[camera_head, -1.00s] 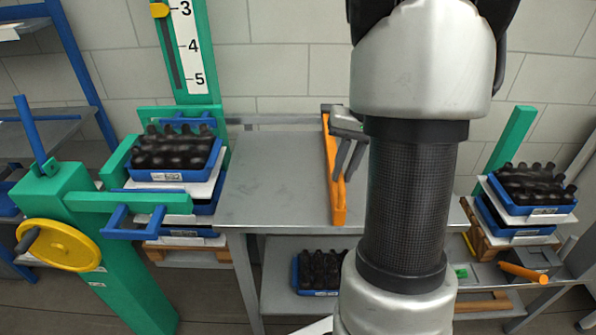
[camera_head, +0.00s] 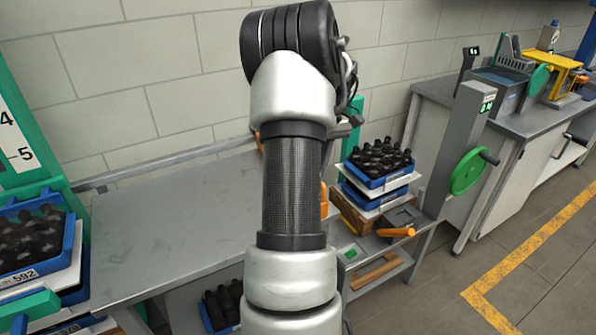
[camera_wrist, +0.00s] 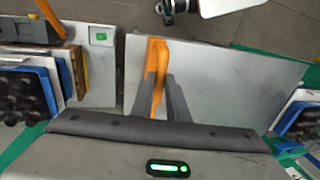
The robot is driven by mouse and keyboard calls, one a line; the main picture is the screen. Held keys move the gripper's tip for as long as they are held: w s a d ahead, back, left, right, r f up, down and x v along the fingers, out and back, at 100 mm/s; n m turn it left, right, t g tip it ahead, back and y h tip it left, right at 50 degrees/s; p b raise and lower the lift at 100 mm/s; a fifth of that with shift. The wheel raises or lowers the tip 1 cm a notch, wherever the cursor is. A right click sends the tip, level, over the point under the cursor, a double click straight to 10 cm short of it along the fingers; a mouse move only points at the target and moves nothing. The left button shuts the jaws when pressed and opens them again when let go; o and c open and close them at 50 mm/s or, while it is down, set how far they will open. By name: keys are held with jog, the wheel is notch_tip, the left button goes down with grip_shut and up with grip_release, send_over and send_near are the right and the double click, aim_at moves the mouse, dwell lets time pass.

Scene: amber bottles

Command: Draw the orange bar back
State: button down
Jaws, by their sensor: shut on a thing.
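The orange bar (camera_wrist: 157,55) lies across the grey table (camera_wrist: 225,75) in the wrist view, near its left edge there. My gripper (camera_wrist: 160,88) is shut on the bar, with one dark finger on each side of it. In the head view the orange bar (camera_head: 324,198) is mostly hidden behind my arm, with only small orange parts showing on either side. The grey table (camera_head: 175,215) is to the left of my arm there. My fingers are hidden in that view.
Another crate stack (camera_head: 35,240) is at the left, and a crate (camera_head: 222,305) sits under the table. A green handwheel (camera_head: 468,170) stands farther right. The tabletop looks clear.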

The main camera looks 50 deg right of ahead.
jog(key=shift+s+d+r, duration=0.1)
jog(key=shift+s+d, duration=0.05)
jog(key=shift+d, duration=0.35)
jog(key=c, duration=1.7)
grip_release()
jog(key=shift+d, duration=0.15)
jog(key=d+r, duration=0.1)
jog(key=r, duration=0.4)
jog(key=s+d+r+p, duration=0.1)
jog(key=r, duration=0.5)
jog(key=d+r+p, duration=0.1)
jog(key=r, duration=0.5)
jog(key=shift+s, duration=0.2)
jog(key=shift+a, duration=0.1)
